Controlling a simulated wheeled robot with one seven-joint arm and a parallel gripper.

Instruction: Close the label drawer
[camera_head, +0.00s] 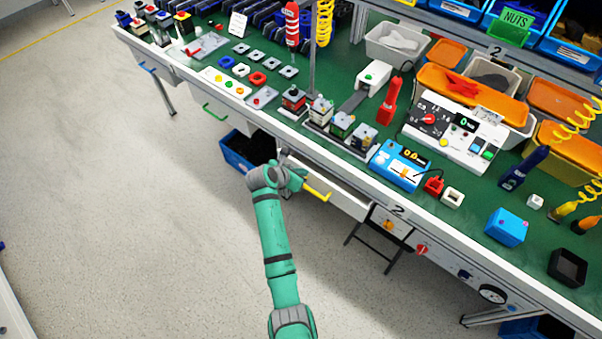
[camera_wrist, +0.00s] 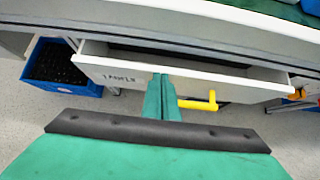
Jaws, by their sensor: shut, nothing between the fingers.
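The label drawer (camera_head: 345,202) is partly pulled out under the bench's front edge. In the wrist view, its white front (camera_wrist: 235,88) carries a word that looks like LABELS, and a dark gap shows behind its top edge. Its yellow handle (camera_head: 318,192) also shows in the wrist view (camera_wrist: 198,102), to the right of my fingers. My gripper (camera_wrist: 162,98) is shut and empty. Its green fingers overlap the drawer front near the middle, left of the handle; I cannot tell whether they touch it. In the head view my gripper (camera_head: 297,176) is at the drawer's left part.
A blue crate (camera_wrist: 62,68) with dark contents stands on the floor, left of the drawer. The green bench top (camera_head: 300,150) above holds switches, bins and tools. A green-handled drawer (camera_head: 215,112) is further left. Open floor lies in front of the bench.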

